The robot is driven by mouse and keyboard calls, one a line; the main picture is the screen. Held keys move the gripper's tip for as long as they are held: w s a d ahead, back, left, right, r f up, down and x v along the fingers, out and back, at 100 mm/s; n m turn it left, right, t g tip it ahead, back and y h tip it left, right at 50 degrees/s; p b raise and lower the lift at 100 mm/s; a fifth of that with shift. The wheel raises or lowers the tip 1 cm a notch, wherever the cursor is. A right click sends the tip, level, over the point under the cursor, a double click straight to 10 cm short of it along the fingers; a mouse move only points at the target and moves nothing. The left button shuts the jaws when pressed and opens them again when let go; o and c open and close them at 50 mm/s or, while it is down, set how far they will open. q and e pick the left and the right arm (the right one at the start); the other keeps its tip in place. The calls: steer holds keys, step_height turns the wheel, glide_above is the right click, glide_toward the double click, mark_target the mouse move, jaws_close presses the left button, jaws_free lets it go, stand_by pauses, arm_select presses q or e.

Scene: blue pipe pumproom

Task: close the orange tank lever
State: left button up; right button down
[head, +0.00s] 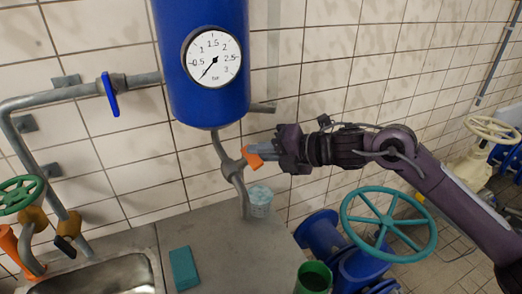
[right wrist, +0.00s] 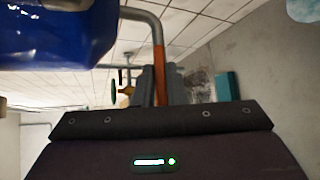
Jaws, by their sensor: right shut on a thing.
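The orange tank lever (head: 253,157) sits at the grey pipe valve (head: 234,169) under the blue tank (head: 203,80). My right gripper (head: 264,154) comes in from the right and is shut on the lever; its fingers cover part of the lever. In the right wrist view the orange lever (right wrist: 159,72) stands between the two grey fingers, with the blue tank (right wrist: 60,35) at upper left. The exact angle of the lever to the pipe is hard to tell. My left gripper is in neither view.
A whitish cup (head: 260,201) stands under the pipe outlet. A teal block (head: 184,268) lies on the counter (head: 215,240), beside the sink (head: 105,277). A green cup (head: 313,278) and a teal handwheel (head: 389,224) are below my right arm. A blue lever (head: 110,95) is at left.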

steer(key=shift+r+m+g+h+p, duration=0.1)
steer(key=shift+m+g+h+p, duration=0.25)
steer(key=shift+m+h+p, duration=1.45)
steer(key=shift+r+m+g+h+p, duration=0.1)
steer(key=shift+m+g+h+p, duration=0.5)
steer(key=shift+p, duration=2.3)
steer(key=c, duration=1.5)
jaws_free()
steer(key=shift+t, duration=0.25)
